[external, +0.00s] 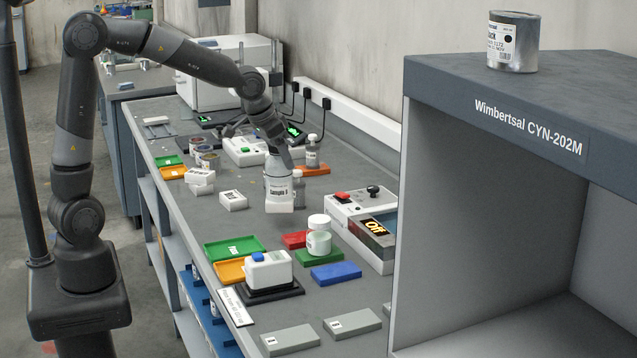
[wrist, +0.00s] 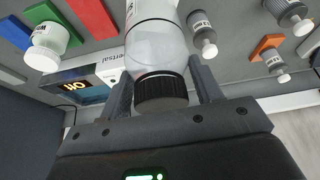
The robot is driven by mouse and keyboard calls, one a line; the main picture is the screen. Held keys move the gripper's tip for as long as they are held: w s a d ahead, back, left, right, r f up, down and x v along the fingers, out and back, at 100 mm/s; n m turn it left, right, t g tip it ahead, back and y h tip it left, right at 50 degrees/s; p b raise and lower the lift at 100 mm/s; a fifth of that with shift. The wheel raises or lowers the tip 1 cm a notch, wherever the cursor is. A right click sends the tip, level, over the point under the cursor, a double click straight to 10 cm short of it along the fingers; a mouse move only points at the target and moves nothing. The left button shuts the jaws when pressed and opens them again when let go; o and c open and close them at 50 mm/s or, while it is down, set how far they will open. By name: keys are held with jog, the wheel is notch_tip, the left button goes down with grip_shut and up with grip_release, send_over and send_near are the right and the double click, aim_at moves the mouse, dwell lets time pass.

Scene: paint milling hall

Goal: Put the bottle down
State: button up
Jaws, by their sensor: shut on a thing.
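My gripper (external: 277,160) is over the middle of the grey bench (external: 190,125) and points down. The bottle is about upright. I cannot tell whether its base touches the bench top or hangs just above it.
A white jar (external: 319,242) stands on a green mat, between red (external: 296,239) and blue (external: 335,273) mats. A device with an "Off" display (external: 375,227) is to the right. Another bottle (external: 313,153) stands behind, on an orange mat. A white block (external: 233,200) is to the left.

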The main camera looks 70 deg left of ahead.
aim_at(282, 171)
jog(key=shift+w+a+f, duration=0.1)
jog(key=shift+a+f, duration=0.1)
jog(key=shift+f, duration=0.95)
jog(key=shift+w+a+f, duration=0.1)
jog(key=shift+a+f, duration=0.05)
jog(key=shift+f, duration=0.95)
jog(key=shift+f, duration=0.2)
jog(key=o, duration=1.2)
jog(key=shift+r, duration=0.1)
